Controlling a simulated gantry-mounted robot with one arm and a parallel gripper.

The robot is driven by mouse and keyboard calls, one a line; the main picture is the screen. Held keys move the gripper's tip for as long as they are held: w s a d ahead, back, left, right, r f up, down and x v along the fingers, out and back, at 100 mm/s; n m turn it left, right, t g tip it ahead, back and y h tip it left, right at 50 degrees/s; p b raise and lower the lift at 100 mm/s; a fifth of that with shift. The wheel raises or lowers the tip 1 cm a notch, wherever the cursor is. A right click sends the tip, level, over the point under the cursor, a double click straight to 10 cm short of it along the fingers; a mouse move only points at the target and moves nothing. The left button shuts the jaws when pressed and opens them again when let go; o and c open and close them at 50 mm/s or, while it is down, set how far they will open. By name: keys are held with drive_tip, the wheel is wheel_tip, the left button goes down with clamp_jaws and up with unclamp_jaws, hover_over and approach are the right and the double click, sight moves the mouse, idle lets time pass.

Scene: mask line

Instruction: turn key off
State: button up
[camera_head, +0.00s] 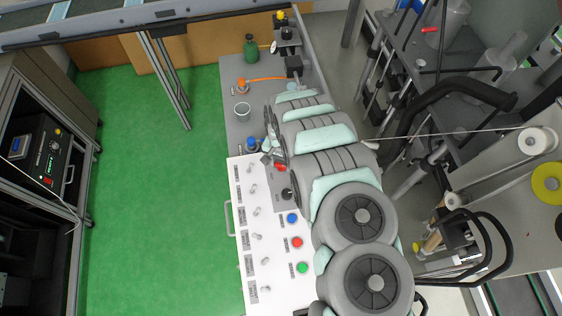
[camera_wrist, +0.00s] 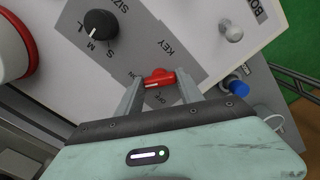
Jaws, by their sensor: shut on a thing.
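The key switch is a small red knob (camera_wrist: 159,78) on a grey label patch of the white control panel (camera_head: 247,200). In the wrist view the word KEY is printed beside it, and a label partly hidden by a finger is on its near side. My gripper (camera_wrist: 160,88) has its two grey fingers closed around the red knob, one on each side. In the head view the red knob (camera_head: 280,167) shows at the panel's upper end, with my gripper (camera_head: 273,160) at it. The knob's exact turn angle is hard to read.
A black size dial (camera_wrist: 101,23) marked S, M, L sits near the key. Blue (camera_head: 292,218), red (camera_head: 297,242) and green (camera_head: 303,267) buttons line the panel's right side. Several small silver toggles line its left.

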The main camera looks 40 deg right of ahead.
drive_tip(key=n+p, duration=0.1)
drive_tip(key=n, duration=0.2)
drive_tip(key=shift+n, duration=0.4)
drive_tip(key=n+p, duration=0.1)
drive_tip(key=n, duration=0.3)
drive_tip(key=shift+r+n, duration=0.1)
drive_tip(key=shift+n, duration=0.2)
drive_tip(key=n+p, duration=0.1)
drive_tip(key=n, duration=0.2)
drive_tip(key=shift+n, duration=1.9)
drive_tip(key=o, duration=1.4)
